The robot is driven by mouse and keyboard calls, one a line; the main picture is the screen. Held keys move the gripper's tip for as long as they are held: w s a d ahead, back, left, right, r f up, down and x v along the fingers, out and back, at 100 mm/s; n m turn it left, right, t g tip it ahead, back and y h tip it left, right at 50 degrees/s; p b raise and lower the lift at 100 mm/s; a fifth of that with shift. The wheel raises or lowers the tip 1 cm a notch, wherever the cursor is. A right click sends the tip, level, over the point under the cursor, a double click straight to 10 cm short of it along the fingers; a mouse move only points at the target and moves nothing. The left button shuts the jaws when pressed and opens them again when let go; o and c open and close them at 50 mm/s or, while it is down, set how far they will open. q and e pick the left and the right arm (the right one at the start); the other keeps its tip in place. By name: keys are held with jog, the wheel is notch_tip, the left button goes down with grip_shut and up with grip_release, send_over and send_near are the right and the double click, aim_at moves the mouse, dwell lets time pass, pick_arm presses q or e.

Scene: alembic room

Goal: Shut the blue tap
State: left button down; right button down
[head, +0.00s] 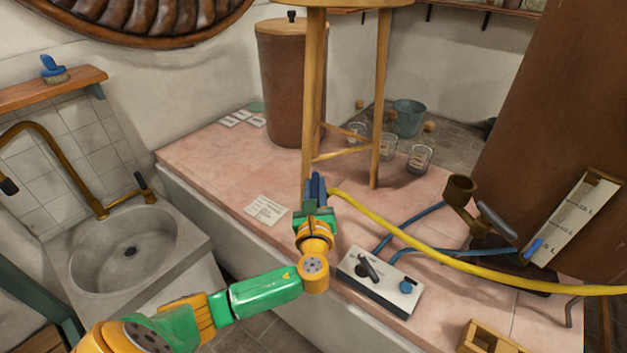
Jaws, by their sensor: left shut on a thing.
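My left gripper (317,182) is at the middle of the picture, above the pink worktop and in front of a wooden stool. Its fingers are shut on what looks like the end of the yellow hose (430,240); the grip itself is partly hidden. A small blue lever (533,248), which looks like the blue tap, is at the right, low by the big brown vessel (545,90). A blue hose (450,255) ends close to it. My left gripper is well to the left of this lever and apart from it. My right gripper does not show.
A white control box (380,280) with a black lever and blue knob lies on the pink worktop (225,165). The stool (312,100) stands behind my gripper. Glass jars (420,157) and a teal bucket (408,117) are behind. A sink (130,250) is left.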

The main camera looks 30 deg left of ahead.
pick_arm(q)
jog(key=shift+w+d+n+g+y, duration=0.15)
jog(key=shift+d+n+g+y, duration=0.05)
jog(key=shift+n+g+y, duration=0.9)
jog(key=shift+w+f+n+g+y+b, duration=0.1)
jog(key=shift+n+g+y+b, duration=0.65)
jog(key=shift+y, duration=0.35)
jog(key=n+g+y+b, duration=0.1)
jog(key=n+g+b, duration=0.1)
jog(key=g+b, duration=0.1)
jog(key=n+g+y+b, duration=0.2)
jog(key=n+g+b, duration=0.1)
jog(key=b, duration=0.2)
jog(key=shift+w+d+f+g, duration=0.1)
jog(key=shift+w+d+g, duration=0.1)
jog(key=shift+g, duration=0.05)
jog(key=shift+n+g+y+b, duration=0.25)
jog(key=shift+g+y+b, duration=0.05)
jog(key=shift+g+b, duration=0.25)
jog(key=shift+r+g, duration=0.25)
jog(key=shift+r, duration=0.05)
